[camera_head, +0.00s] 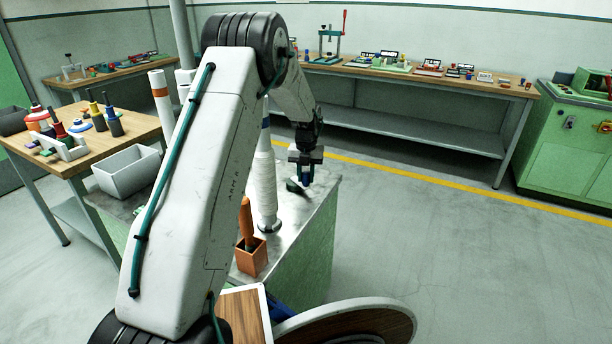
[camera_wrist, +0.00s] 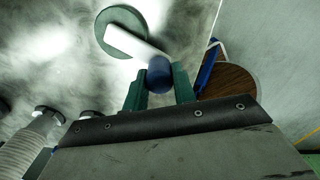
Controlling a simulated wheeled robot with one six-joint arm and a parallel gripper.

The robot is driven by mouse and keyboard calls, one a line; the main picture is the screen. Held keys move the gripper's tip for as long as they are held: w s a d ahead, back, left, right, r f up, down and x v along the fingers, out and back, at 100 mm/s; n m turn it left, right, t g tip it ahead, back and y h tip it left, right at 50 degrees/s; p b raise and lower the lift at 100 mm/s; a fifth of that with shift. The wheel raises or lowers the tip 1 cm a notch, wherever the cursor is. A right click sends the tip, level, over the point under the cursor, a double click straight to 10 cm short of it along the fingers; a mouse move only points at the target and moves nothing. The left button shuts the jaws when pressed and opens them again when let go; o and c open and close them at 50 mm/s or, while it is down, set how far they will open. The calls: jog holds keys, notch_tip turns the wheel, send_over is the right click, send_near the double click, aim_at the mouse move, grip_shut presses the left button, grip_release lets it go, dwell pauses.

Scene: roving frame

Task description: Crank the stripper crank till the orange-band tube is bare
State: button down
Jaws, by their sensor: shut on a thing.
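My gripper (camera_head: 306,172) is shut on the blue knob (camera_wrist: 159,74) of the stripper crank; its green fingers stand either side of the knob in the wrist view (camera_wrist: 158,88). The crank's white arm (camera_wrist: 128,44) runs from the knob up and left to a round green hub (camera_wrist: 112,25). In the head view my gripper partly hides the crank. A tall white wrapped tube (camera_head: 266,185) with a blue band stands upright on the metal top just left of the gripper. The orange-band tube (camera_head: 160,98) stands upright farther left, partly behind my arm; I cannot tell whether it is wrapped.
A brown box (camera_head: 252,258) with an orange-handled tool stands on the near part of the metal top. A grey bin (camera_head: 127,172) is at left beside a wooden bench (camera_head: 128,124) with bottles. A long bench (camera_head: 470,84) runs along the back wall. The floor at right is clear.

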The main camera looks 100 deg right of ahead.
jog(key=shift+w+d, duration=0.1)
jog(key=c, duration=1.1)
grip_release()
jog(key=shift+r, duration=0.3)
notch_tip(320, 180, up, 7)
jog(key=shift+r, duration=0.1)
